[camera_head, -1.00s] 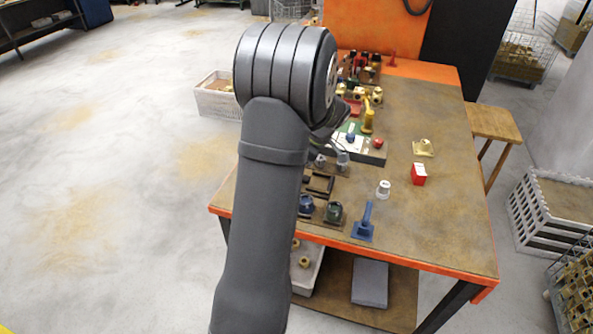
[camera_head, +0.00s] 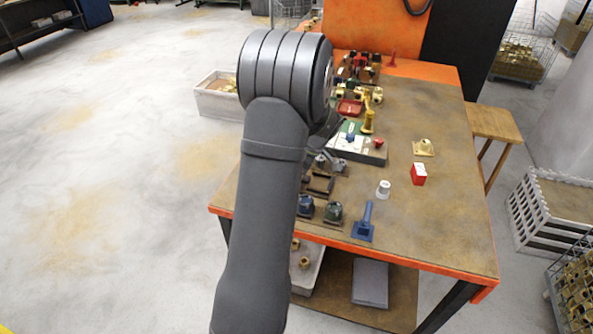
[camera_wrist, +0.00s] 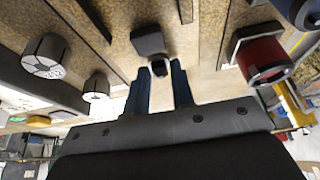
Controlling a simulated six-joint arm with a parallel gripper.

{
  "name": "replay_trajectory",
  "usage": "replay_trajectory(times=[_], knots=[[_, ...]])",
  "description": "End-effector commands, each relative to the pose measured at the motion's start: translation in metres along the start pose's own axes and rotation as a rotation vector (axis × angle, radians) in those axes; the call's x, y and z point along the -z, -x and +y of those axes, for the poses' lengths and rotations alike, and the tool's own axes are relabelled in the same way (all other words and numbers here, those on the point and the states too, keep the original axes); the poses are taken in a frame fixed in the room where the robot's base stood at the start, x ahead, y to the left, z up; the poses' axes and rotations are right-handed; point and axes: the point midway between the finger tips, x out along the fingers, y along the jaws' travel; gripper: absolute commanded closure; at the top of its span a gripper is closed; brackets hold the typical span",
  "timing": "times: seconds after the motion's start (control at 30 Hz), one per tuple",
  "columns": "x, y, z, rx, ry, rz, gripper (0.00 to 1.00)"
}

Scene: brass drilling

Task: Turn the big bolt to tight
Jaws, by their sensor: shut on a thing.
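In the wrist view my gripper (camera_wrist: 160,88) has its two blue fingers on either side of a dark bolt-like piece (camera_wrist: 150,42) with a short round end. I take this piece for the big bolt, but its markings and turn angle do not show. The fingers reach along its round end, and the exact contact is hard to see. In the head view my arm hides the gripper and most of the spot where it works, near the left edge of the bench (camera_head: 430,215).
The bench's right side is mostly clear.

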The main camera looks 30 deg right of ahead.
Motion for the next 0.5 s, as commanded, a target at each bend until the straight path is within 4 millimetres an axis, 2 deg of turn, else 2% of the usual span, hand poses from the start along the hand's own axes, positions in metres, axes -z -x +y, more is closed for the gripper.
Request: replay_trajectory(times=[0.27,0.5], knots=[[0.0004,0.0006,-0.001,-0.038,-0.087,0.001,1.0],[0.001,0.0,-0.003,-0.109,-0.26,0.001,1.0]])
